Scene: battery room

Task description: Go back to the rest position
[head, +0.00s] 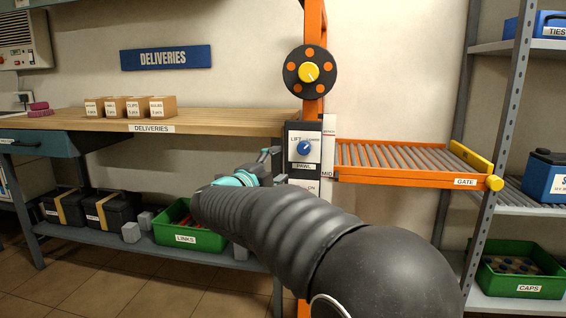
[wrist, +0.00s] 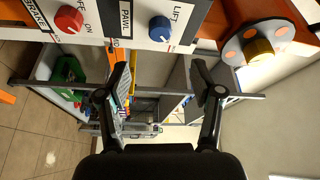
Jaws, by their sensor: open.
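My gripper (wrist: 162,78) is open in the wrist view, its two dark fingers apart with nothing between them. In the head view my gripper (head: 268,160) shows partly, beside the left edge of the control panel (head: 303,165); my arm hides the rest. The panel's blue LIFT knob also shows in the wrist view (wrist: 160,28), with a red knob (wrist: 68,18) near its top left. I cannot tell whether a finger touches the panel.
An orange post (head: 314,25) carries a black wheel with a yellow hub (head: 309,72). An orange roller conveyor (head: 390,160) extends right. The deliveries bench (head: 220,121) is left, with a green LINKS crate (head: 178,238) below. Grey shelving (head: 510,110) stands right.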

